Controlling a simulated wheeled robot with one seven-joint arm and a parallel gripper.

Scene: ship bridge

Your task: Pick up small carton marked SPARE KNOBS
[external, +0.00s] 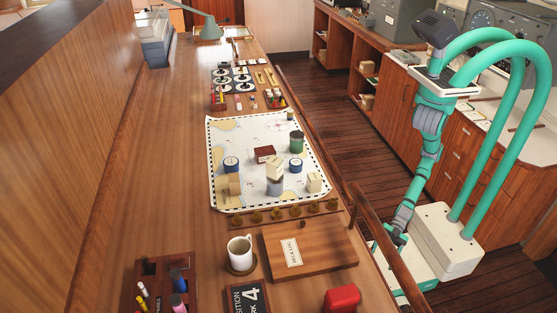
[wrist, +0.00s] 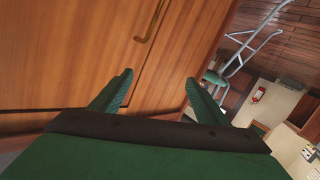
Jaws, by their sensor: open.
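Several small cartons and tins stand on the chart (external: 228,135) on the long wooden counter in the external view. My gripper (wrist: 159,78) is open and empty in the wrist view, facing a wooden cabinet front with a brass handle. In the external view my arm hangs low beside the counter, well away from the chart.
A wooden rail (external: 376,232) runs along the counter's right edge, between my arm and the chart. A white mug (external: 239,252), a wooden log box (external: 325,246) and a red object (external: 342,299) occupy the near end. Cabinets stand behind me; dark floor lies between.

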